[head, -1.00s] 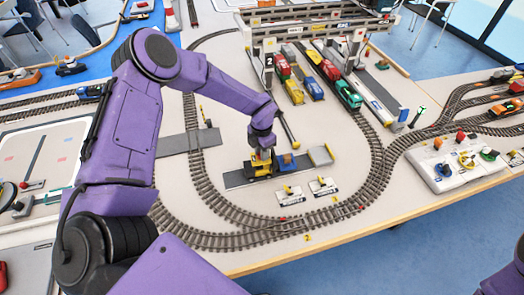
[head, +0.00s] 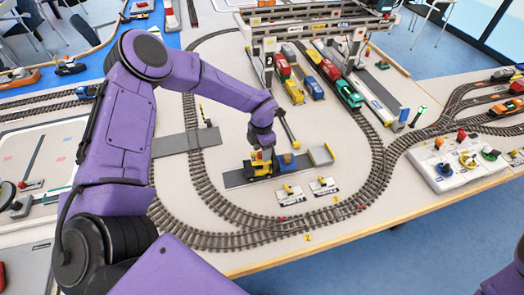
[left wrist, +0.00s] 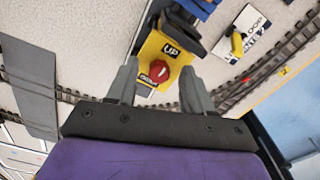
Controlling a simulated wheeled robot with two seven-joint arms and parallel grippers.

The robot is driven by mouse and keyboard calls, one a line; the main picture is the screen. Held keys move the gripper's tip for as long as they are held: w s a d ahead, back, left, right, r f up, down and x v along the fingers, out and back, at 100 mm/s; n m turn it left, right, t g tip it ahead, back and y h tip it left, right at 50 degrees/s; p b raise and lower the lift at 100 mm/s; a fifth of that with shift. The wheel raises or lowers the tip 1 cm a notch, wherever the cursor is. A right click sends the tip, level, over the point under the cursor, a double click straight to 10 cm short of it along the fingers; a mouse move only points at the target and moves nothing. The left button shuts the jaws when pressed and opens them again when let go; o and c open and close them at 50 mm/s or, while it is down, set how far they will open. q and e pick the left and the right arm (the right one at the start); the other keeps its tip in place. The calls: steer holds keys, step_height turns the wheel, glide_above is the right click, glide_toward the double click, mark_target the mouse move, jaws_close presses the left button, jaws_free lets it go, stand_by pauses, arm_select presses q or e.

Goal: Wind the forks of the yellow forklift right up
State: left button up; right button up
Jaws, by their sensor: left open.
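The yellow forklift (head: 258,166) stands on a dark grey strip (head: 236,179) on the layout table, with a blue load (head: 287,160) beside it on its right. In the left wrist view its yellow top (left wrist: 152,50) carries a black "UP" label and a red round knob (left wrist: 158,71). My left gripper (left wrist: 158,68) is open, with one finger on each side of the knob end, and a gap seems to show at each side. In the head view my left gripper (head: 262,147) is right above the forklift and hides part of it. The forks' height is hard to make out.
Two small labelled lever plates (head: 290,193) lie in front of the strip. A curved track (head: 205,215) loops around it. A gantry crane (head: 310,35) stands behind, over several wagons. A white control panel (head: 455,165) is at the right.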

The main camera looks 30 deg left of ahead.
arm_select(q)
step_height(320, 180, up, 10)
steer(key=b, duration=0.2)
stand_by(0.4)
